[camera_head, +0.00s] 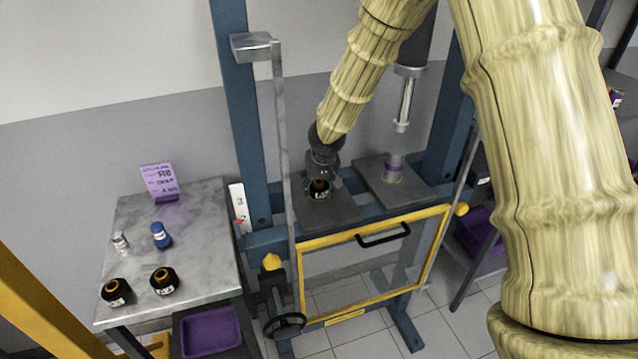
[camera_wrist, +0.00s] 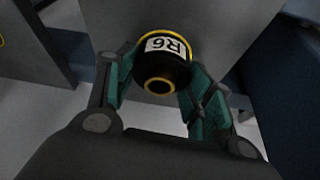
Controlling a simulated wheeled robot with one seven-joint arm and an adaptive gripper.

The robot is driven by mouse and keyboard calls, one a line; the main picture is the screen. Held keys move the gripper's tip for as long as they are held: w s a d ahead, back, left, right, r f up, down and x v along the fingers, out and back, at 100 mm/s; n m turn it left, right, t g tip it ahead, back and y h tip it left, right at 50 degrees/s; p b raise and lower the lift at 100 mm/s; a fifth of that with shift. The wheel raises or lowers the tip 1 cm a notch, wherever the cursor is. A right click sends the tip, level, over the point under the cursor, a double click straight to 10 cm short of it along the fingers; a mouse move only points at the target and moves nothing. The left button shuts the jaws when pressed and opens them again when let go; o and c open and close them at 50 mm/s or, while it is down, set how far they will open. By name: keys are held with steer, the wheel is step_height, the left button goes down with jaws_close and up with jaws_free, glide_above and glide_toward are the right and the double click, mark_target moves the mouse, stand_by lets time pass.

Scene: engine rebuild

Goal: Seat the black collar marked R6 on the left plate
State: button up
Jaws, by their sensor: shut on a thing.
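The black collar marked R6 (camera_wrist: 163,66) is between the fingers of my gripper (camera_wrist: 158,85) in the wrist view, with its white label and yellow rings showing. In the head view the collar (camera_head: 319,189) is at the left plate (camera_head: 328,212) of the press, under my gripper (camera_head: 321,172). My gripper is shut on it. The collar looks upright and on or just above the plate; I cannot tell whether it touches. The right plate (camera_head: 408,197) carries a silver and purple part (camera_head: 393,170).
A marble-topped table (camera_head: 205,210) at left holds two black collars (camera_head: 164,281), a blue part (camera_head: 161,235), a small silver part (camera_head: 120,243) and a purple card (camera_head: 160,181). A yellow-framed guard (camera_head: 325,318) stands low before the plates. Blue posts (camera_head: 238,120) flank the press.

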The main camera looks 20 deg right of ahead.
steer(key=o, duration=1.5)
steer(key=shift+r, duration=0.1)
